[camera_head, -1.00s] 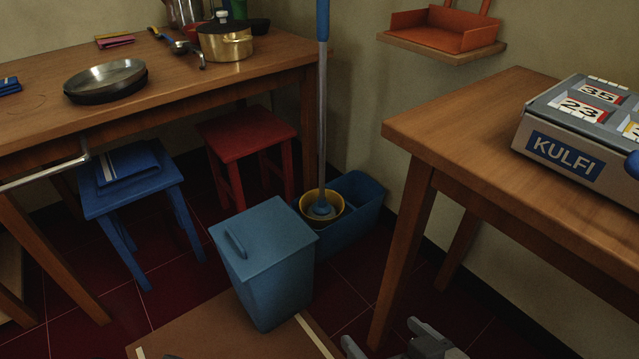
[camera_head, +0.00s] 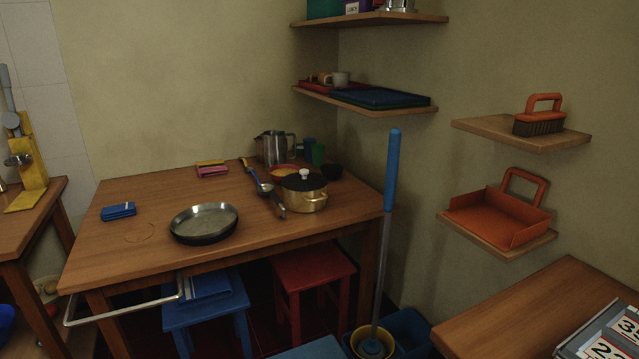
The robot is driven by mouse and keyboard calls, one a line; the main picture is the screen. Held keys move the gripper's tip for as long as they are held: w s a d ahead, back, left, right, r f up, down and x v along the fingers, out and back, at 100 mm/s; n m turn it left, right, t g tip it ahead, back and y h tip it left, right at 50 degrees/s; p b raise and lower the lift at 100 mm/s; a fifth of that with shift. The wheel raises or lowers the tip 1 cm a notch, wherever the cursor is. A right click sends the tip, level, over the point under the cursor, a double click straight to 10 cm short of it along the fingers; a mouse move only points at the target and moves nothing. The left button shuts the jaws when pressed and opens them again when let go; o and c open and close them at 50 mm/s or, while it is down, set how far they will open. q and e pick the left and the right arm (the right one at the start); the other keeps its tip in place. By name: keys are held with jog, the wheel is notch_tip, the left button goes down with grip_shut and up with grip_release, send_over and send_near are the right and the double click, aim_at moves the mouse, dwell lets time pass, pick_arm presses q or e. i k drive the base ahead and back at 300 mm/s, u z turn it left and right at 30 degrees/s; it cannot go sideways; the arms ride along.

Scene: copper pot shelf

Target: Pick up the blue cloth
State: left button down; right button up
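A small folded blue cloth (camera_head: 118,211) lies flat on the left part of the wooden table (camera_head: 120,250). Another folded blue cloth (camera_head: 207,286) lies on the blue stool (camera_head: 205,310) under the table's front edge, partly hidden by the tabletop. Neither of my grippers shows in the head view, so their state and distance from the cloths cannot be seen.
On the table stand a pan (camera_head: 204,222), a brass pot (camera_head: 304,191), a steel pitcher (camera_head: 272,147) and pink-yellow cloths (camera_head: 212,169). A rail (camera_head: 125,306) juts from the front. A red stool (camera_head: 312,270) and blue-handled mop (camera_head: 391,190) stand right.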

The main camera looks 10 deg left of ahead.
aim_at(126, 209)
jog(key=u, duration=3.05)
jog(key=i, duration=2.9)
jog(key=z, duration=3.95)
jog(key=i, duration=0.5)
jog(key=u, duration=0.15)
